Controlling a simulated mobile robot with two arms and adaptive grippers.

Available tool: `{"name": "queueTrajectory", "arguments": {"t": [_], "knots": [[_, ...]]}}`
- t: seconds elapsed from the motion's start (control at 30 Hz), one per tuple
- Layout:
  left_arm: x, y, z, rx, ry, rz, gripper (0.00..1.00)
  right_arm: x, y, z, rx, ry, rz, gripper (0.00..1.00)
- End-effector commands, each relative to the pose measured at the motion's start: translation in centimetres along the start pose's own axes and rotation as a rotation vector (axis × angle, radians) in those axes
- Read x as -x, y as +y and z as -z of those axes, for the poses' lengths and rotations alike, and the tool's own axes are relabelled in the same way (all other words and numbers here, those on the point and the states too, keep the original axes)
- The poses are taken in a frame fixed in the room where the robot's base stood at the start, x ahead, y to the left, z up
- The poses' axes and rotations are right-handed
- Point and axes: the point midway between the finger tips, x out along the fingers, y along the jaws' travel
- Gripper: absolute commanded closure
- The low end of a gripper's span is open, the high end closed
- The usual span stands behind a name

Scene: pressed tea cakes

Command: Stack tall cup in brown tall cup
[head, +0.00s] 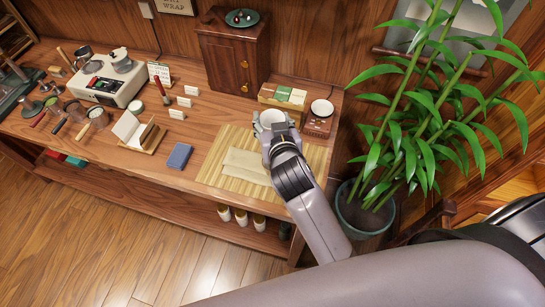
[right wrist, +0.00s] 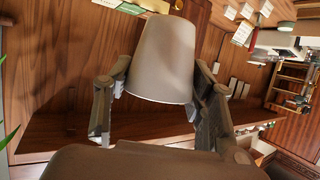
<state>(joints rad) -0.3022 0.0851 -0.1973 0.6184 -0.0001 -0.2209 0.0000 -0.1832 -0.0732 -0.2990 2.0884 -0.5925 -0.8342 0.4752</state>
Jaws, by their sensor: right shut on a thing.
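My right gripper (head: 274,131) is shut on a pale tall cup (head: 268,117) above the bamboo mat (head: 212,172) on the counter. In the right wrist view the tall cup (right wrist: 162,58) is a plain greyish-beige tapered cup between the two fingers, its wide end towards the palm. A round cup-like thing with a white inside (head: 321,107) stands on a small brown box just right of the gripper. I cannot tell whether it is the brown tall cup. My left gripper is not in view.
A folded cloth (head: 246,165) lies on the mat. A box of packets (head: 283,96) stands behind the gripper, near a wooden cabinet (head: 234,58). A potted bamboo plant (head: 364,217) is close on the right. A blue booklet (head: 179,156) lies left of the mat.

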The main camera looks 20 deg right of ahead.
Motion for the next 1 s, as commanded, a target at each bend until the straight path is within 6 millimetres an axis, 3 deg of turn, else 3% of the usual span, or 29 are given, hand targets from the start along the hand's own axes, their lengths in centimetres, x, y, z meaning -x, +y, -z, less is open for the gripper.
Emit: {"name": "queueTrajectory", "arguments": {"t": [0.03, 0.4, 0.77, 1.0], "knots": [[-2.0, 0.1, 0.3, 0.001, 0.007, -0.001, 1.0, -0.9, 0.0, -2.3, 0.003, -0.002, 0.0, 0.79], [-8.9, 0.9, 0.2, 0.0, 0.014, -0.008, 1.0, -3.6, 0.1, -8.6, 0.002, 0.0, 0.0, 0.79], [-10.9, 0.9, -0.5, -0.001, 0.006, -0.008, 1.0, -4.3, 0.1, -10.4, 0.0, 0.0, 0.0, 0.79], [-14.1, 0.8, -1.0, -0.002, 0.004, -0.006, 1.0, -5.6, 0.1, -13.4, 0.001, 0.0, 0.0, 0.79]]}}
